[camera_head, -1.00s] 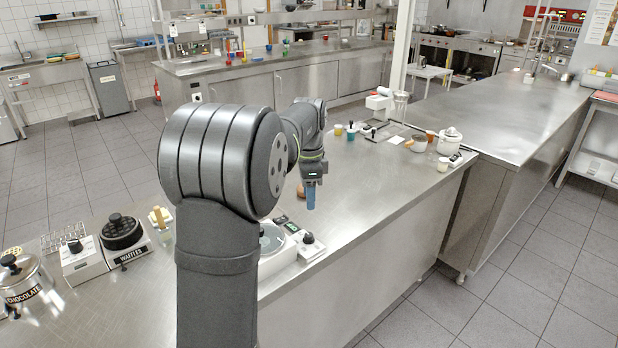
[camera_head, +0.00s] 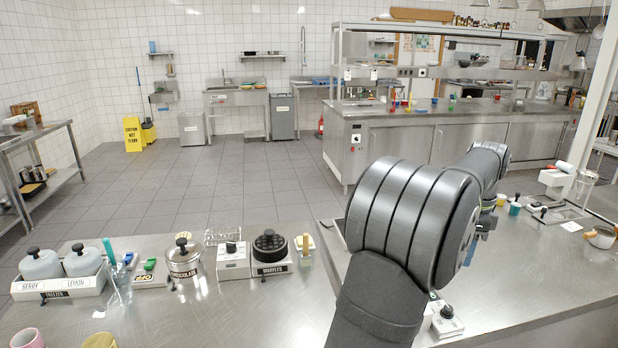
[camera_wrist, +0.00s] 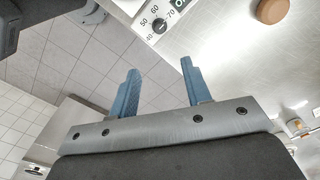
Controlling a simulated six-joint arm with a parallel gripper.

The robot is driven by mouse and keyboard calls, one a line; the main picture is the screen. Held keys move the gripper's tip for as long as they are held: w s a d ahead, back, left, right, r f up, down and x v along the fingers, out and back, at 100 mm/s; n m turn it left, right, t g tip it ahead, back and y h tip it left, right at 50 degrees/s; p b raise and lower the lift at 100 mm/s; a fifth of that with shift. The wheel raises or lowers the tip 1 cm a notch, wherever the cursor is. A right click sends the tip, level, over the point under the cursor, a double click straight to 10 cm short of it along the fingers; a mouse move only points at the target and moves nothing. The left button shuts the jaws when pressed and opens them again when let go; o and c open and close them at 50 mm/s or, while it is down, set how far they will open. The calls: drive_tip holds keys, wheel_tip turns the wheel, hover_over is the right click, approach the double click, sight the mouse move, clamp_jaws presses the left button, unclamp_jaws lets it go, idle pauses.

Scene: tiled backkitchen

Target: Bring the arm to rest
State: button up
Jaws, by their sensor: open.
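My gripper (camera_wrist: 158,80) shows in the wrist view with its two blue fingers well apart. Nothing is between the fingers. Behind them are the tiled floor, a steel counter surface and part of a white device (camera_wrist: 150,15) with a dial and a small display. In the head view my arm reaches over the counter at the right, and its thick dark joint hides most of the gripper; only a bit of blue (camera_head: 470,248) shows beside it.
Several small cups and a white machine (camera_head: 553,178) stand at the right. A yellow wet-floor sign (camera_head: 133,134) stands on the tiled floor beyond.

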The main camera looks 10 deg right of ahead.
sight(449, 307)
wheel_tip(449, 307, down, 18)
drive_tip(key=shift+r, duration=0.2)
idle(0.4)
drive_tip(key=shift+r, duration=0.15)
